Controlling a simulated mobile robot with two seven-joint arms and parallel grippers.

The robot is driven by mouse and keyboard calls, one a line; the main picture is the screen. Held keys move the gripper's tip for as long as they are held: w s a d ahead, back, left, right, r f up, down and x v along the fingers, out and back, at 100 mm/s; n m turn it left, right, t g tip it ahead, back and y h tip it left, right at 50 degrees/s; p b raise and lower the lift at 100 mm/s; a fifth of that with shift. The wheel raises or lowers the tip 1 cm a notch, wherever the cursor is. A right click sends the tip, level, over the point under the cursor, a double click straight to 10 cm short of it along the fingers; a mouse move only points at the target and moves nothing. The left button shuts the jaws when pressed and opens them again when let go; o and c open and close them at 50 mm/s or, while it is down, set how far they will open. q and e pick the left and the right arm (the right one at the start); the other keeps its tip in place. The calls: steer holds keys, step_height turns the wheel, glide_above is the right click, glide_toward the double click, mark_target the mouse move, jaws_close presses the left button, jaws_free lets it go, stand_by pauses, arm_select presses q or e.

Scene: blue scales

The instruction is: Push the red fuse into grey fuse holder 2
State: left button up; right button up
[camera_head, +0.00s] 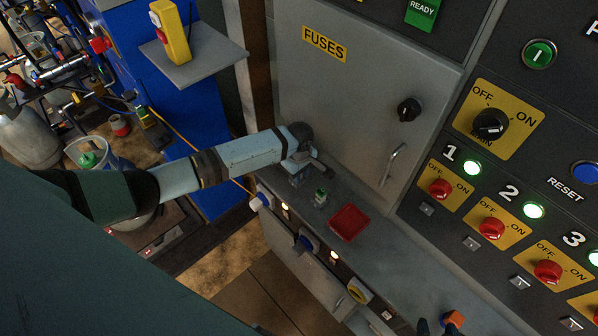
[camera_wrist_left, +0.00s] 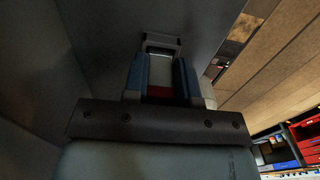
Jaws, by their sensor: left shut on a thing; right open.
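My left gripper (camera_head: 298,176) is low over the grey ledge, in front of the closed FUSES cabinet. In the left wrist view its two blue fingers (camera_wrist_left: 160,80) are shut on the red fuse (camera_wrist_left: 159,92), whose red part shows between them with a pale part beyond. A grey frame-like piece (camera_wrist_left: 162,42) lies just past the fingertips; it may be a fuse holder, but I cannot tell its number or whether the fuse is touching it. My right gripper (camera_head: 437,326) shows only as dark tips at the bottom edge, open.
A small green-topped piece (camera_head: 320,197) stands on the ledge right of my left gripper. A shallow red tray (camera_head: 349,222) lies beside it. An orange block (camera_head: 452,318) is near my right gripper. The control panel has red knobs (camera_head: 491,228) at right.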

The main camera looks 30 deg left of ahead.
arm_select(q)
steer(key=shift+p, duration=0.3)
stand_by(0.8)
steer(key=shift+p, duration=0.55)
stand_by(0.5)
steer(key=shift+p, duration=0.5)
steer(key=shift+f, duration=0.6)
steer(key=o, duration=1)
steer(key=shift+o, duration=0.2)
